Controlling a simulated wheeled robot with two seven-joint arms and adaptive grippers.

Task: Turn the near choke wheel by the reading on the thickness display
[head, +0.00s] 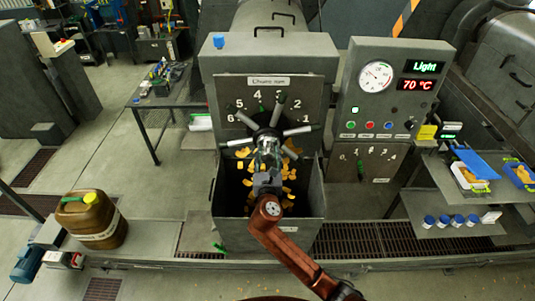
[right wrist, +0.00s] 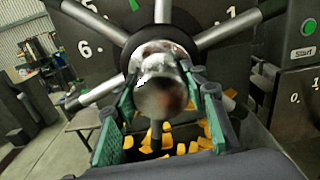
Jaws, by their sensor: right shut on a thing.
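The near choke wheel (head: 296,131) is on the front panel of the near machine, with several grey spokes and a dark hub. One dark-greenish spoke points up and slightly right, covering the spot between 4 and 2 on the number scale. The wheel also shows in the right wrist view (right wrist: 218,33). My right gripper (head: 268,160) is shut on the wheel's round metal hub end (right wrist: 160,95), with a green-padded finger on each side. The thickness display (head: 425,67) reads "Light" in green. My left gripper is not in view.
Below the wheel, an open hopper (head: 312,205) holds yellow-orange pieces. A red display (head: 417,85) reads 70 °C beside a round gauge (head: 376,77). A second numbered scale (head: 371,153) lies lower right. A brown jug (head: 92,220) stands left; side shelves (head: 440,228) are at right.

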